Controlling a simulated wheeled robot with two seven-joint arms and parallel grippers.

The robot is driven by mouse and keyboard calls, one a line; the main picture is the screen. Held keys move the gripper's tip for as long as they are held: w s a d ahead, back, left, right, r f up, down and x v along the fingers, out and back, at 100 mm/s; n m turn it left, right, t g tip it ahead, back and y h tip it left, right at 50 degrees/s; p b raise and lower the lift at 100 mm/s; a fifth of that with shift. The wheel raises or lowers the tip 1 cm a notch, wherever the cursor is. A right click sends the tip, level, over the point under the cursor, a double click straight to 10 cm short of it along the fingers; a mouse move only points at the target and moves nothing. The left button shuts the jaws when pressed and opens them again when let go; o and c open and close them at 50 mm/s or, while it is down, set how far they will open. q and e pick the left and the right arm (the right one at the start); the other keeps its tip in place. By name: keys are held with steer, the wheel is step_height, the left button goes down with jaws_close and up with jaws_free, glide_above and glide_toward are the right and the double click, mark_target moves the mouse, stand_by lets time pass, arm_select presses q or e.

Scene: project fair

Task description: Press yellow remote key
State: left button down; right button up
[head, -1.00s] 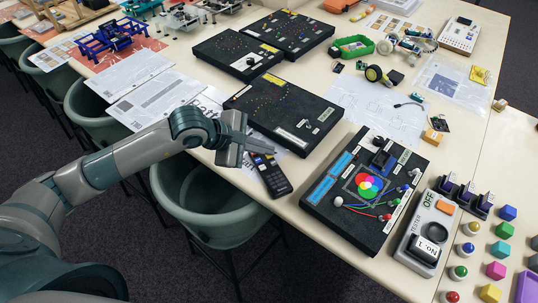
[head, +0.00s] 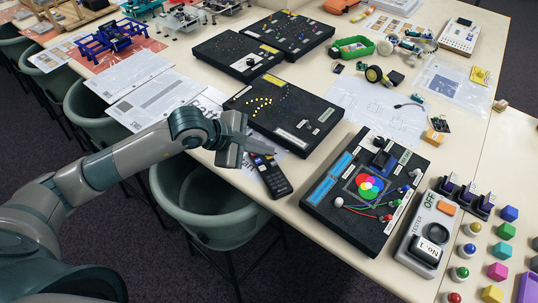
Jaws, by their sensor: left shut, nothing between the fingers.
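The black remote (head: 274,182) lies on the table's near edge, partly over white paper, with small coloured keys at its far end. The yellow key is too small and too near my fingers to pick out clearly. My left gripper (head: 268,151) is shut and empty, its fingertips at the remote's far end; I cannot tell whether they touch it. A black board (head: 290,122) just behind the remote shows a curve of lit yellow dots. My right gripper is out of view.
A black board with a coloured disc (head: 325,208) and a grey tester (head: 408,252) stand to the right. White sheets (head: 150,93) lie to the left. A green chair (head: 205,215) stands below the table edge, under my left arm.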

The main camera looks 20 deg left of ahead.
arm_select(q)
steer(key=shift+r, duration=0.6)
step_height(320, 180, up, 5)
steer(key=shift+p, duration=1.05)
stand_by(0.5)
